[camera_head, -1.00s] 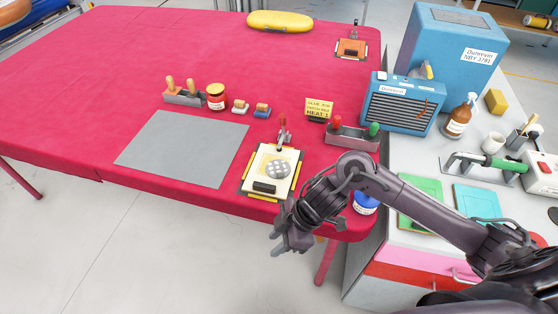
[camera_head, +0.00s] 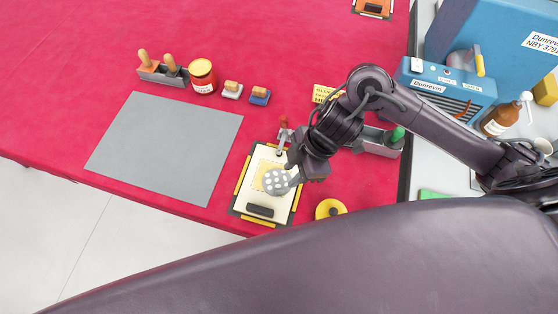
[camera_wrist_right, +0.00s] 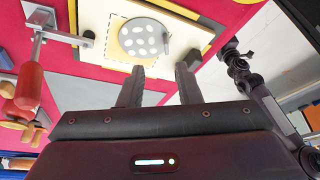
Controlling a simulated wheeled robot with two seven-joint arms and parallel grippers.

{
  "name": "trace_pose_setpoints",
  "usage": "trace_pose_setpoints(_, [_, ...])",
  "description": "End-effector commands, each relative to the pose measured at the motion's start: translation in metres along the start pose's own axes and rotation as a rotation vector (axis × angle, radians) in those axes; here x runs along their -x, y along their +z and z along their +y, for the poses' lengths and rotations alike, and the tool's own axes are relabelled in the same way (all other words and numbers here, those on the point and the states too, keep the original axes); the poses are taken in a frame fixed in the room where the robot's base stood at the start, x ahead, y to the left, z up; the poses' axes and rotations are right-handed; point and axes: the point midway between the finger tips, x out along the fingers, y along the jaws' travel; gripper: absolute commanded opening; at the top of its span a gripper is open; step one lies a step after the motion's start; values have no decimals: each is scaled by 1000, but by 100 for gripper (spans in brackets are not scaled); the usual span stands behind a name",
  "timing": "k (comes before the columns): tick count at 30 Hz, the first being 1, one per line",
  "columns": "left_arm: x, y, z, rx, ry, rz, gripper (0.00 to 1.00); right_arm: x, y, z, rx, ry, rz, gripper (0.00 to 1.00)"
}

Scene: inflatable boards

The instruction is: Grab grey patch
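The grey patch (camera_head: 276,182) is a round grey disc with white dots. It lies over a yellow patch area on a cream board with black and yellow edges (camera_head: 262,154). In the right wrist view the patch (camera_wrist_right: 144,38) lies ahead of the fingertips, apart from them. My right gripper (camera_head: 296,179) is close above the right side of the patch. In the right wrist view its two fingers (camera_wrist_right: 159,72) stand apart with nothing between them. My left gripper is out of view.
A red-handled clamp (camera_head: 283,136) stands at the board's back edge. A large grey sheet (camera_head: 165,148) lies flat to the left. A yellow round object (camera_head: 330,208) lies to the right. A rack with a green handle (camera_head: 376,142) stands behind my right arm.

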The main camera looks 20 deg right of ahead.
Motion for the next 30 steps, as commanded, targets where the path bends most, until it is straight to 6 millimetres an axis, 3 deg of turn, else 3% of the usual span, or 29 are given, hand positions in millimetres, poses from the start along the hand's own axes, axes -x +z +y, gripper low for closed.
trace_pose_setpoints(11, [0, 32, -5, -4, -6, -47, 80, -45, 2, -3, -5, -6, 1, 31])
trace_pose_setpoints(18, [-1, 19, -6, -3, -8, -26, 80, -74, 3, -2, -2, -3, 2, 31])
trace_pose_setpoints(26, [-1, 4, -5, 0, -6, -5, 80, -76, 4, -2, -1, -1, 0, 31])
trace_pose_setpoints(30, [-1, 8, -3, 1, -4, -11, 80, -76, 4, -2, -1, -1, 1, 13])
